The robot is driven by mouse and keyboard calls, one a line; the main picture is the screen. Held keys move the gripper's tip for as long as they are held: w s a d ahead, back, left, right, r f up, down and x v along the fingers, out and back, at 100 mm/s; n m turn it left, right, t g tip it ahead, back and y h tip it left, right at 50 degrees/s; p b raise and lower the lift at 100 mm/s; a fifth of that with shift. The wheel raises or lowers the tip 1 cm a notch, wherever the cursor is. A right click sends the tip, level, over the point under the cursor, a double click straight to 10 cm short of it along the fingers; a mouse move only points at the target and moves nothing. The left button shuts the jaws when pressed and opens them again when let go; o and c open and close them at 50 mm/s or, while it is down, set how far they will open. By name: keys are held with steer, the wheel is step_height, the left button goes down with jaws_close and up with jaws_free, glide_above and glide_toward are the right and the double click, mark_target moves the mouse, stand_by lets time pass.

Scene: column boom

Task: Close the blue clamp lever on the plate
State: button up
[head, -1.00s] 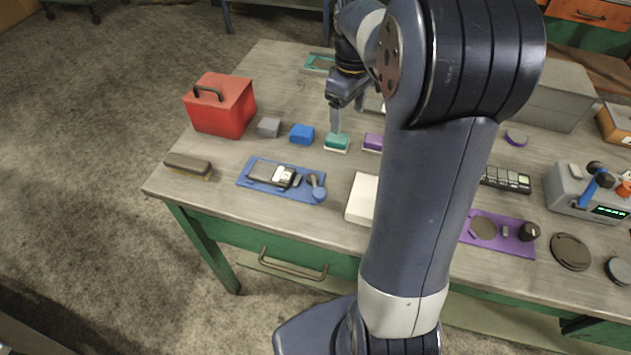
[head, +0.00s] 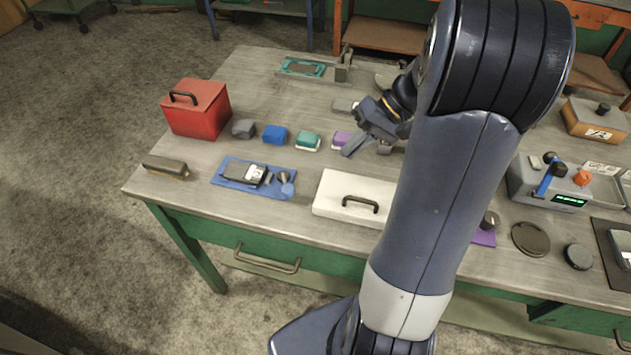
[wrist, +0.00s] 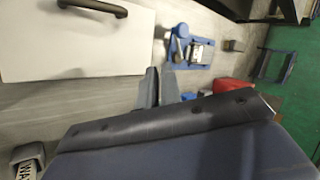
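The blue plate (head: 232,180) lies near the front left of the table, with a dark and silver device (head: 246,173) on it. The clamp lever (head: 286,187), with a blue rounded end, is at the plate's right end; its exact angle is too small to tell. In the wrist view the plate (wrist: 199,64) shows above centre, with the blue lever (wrist: 181,32) at its left end. My gripper (head: 368,148) is above the table beside the purple block, right of the plate and apart from it. Its fingers look spread and empty. They also show in the wrist view (wrist: 159,86).
A white box (head: 330,190) with a dark handle stands between plate and arm. Behind the plate are grey, blue (head: 275,134), teal (head: 307,141) and purple (head: 341,139) blocks. A red box (head: 197,108) and a brush (head: 166,167) are left. My arm hides part of the table.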

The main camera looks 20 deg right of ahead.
mark_target(322, 186)
steer(key=shift+s+d+r+m, duration=0.1)
steer(key=shift+s+d+m, duration=0.05)
steer(key=shift+s+m, duration=0.15)
jaws_close()
steer(key=shift+w, duration=0.1)
steer(key=x, duration=1)
steer(key=shift+a+p, duration=0.35)
steer(key=shift+w+a+p, duration=0.25)
steer(key=shift+a+p, duration=0.1)
steer(key=shift+a, duration=0.85)
steer(key=shift+w+a+f, duration=0.15)
steer(key=shift+a+f, duration=0.1)
steer(key=shift+a, duration=0.35)
